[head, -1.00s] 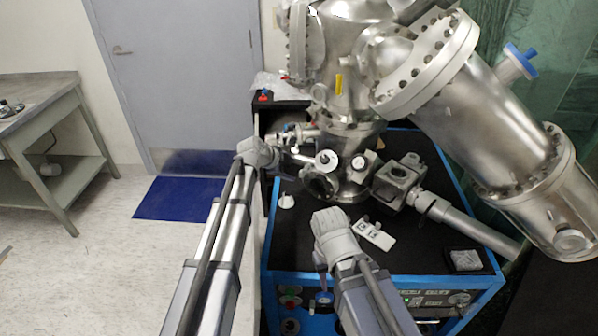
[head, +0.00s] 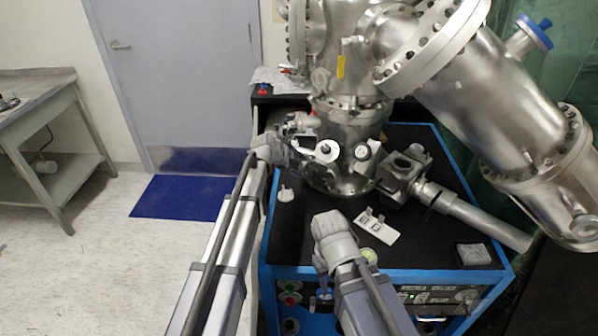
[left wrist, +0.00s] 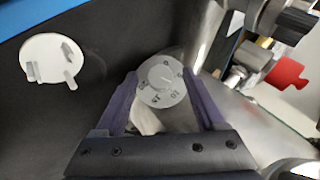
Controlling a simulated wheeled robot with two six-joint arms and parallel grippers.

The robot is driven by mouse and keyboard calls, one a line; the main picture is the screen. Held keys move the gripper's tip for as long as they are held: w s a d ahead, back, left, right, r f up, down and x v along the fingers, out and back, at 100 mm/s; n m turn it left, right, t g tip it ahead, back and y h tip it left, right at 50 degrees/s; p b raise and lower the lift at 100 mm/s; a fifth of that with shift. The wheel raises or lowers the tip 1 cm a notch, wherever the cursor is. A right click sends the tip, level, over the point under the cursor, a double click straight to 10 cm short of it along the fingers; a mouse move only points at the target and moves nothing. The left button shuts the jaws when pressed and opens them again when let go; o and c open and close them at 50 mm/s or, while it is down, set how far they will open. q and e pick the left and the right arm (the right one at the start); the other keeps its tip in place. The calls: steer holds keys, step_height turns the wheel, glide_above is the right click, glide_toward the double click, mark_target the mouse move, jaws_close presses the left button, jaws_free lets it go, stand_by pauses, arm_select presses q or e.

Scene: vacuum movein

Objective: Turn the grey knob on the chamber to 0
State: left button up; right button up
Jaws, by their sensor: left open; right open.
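The grey knob (left wrist: 160,80) is a round dial with dark numbers and a pale raised middle. In the head view my left gripper (head: 287,153) is at the lower left side of the metal chamber (head: 345,165), and I cannot make out the knob there. My right gripper (head: 332,225) is over the front of the black cart top, away from the chamber; its fingers are hard to see.
A white disc with small pegs (head: 286,195) lies on the black cart top (head: 310,215), and shows in the left wrist view (left wrist: 52,58). A white plate (head: 376,226) lies right of my right gripper. Metal pipe fittings (head: 405,172) stick out at the chamber's right.

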arm_select(q)
steer(key=shift+w+d+f, duration=0.15)
steer(key=shift+w+f, duration=0.05)
steer(key=shift+f, duration=0.1)
steer(key=shift+r, duration=0.1)
steer(key=shift+c, duration=0.2)
jaws_close()
steer(key=shift+w+r+n+g+p, duration=0.15)
steer(key=shift+r+n+g+p, duration=0.15)
steer(key=shift+p, duration=0.3)
steer(key=shift+f+n+g+p, duration=0.15)
steer(key=shift+n+g+p, duration=0.3)
steer(key=shift+g, duration=0.15)
steer(key=shift+f, duration=0.1)
